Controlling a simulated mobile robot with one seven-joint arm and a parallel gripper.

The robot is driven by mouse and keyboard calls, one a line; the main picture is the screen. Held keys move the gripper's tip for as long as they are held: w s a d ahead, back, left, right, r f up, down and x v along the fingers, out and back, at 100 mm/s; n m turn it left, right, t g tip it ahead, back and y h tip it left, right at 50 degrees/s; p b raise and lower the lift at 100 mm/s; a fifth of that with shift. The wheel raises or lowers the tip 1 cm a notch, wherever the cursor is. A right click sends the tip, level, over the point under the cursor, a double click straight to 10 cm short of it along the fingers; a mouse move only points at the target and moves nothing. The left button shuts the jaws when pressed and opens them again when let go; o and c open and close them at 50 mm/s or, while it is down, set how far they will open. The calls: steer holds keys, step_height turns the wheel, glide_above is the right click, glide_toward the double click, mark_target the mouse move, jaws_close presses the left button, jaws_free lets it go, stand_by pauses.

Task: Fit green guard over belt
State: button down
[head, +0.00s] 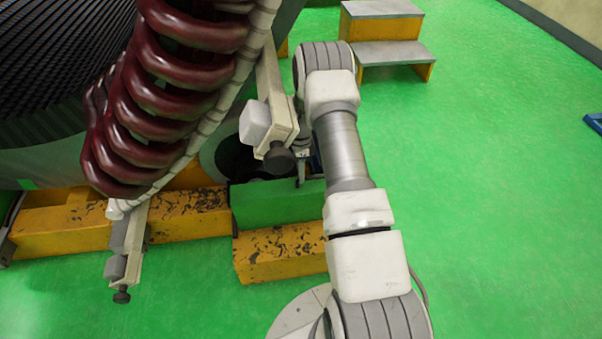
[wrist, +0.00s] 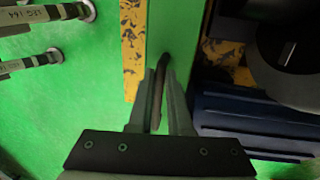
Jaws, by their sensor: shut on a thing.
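The green guard (head: 278,205) is a box-like cover above a worn yellow base beam, below the big stator. Its top edge shows in the wrist view (wrist: 172,28) as a green strip beside a yellow strip. My gripper (wrist: 160,85) is shut on a thin dark handle (wrist: 163,62) that rises from the guard. In the head view my gripper (head: 302,172) is at the guard's upper right, partly hidden by my arm. I cannot make out the belt; the dark space behind the guard is shadowed. I cannot tell whether the guard is seated or held slightly up.
The stator with dark red coils (head: 170,85) overhangs at the left. A pale bracket with a black knob (head: 278,158) hangs close to my gripper. A blue ribbed body (wrist: 250,120) lies right of the fingers. Yellow steps (head: 385,40) stand behind; green floor is free at right.

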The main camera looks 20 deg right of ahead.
steer(key=shift+f, duration=0.15)
steer(key=c, duration=0.8)
jaws_free()
steer(key=shift+o, duration=0.2)
step_height(320, 180, up, 12)
steer(key=w+p, duration=0.1)
steer(key=p, duration=0.3)
steer(key=shift+w+d, duration=0.2)
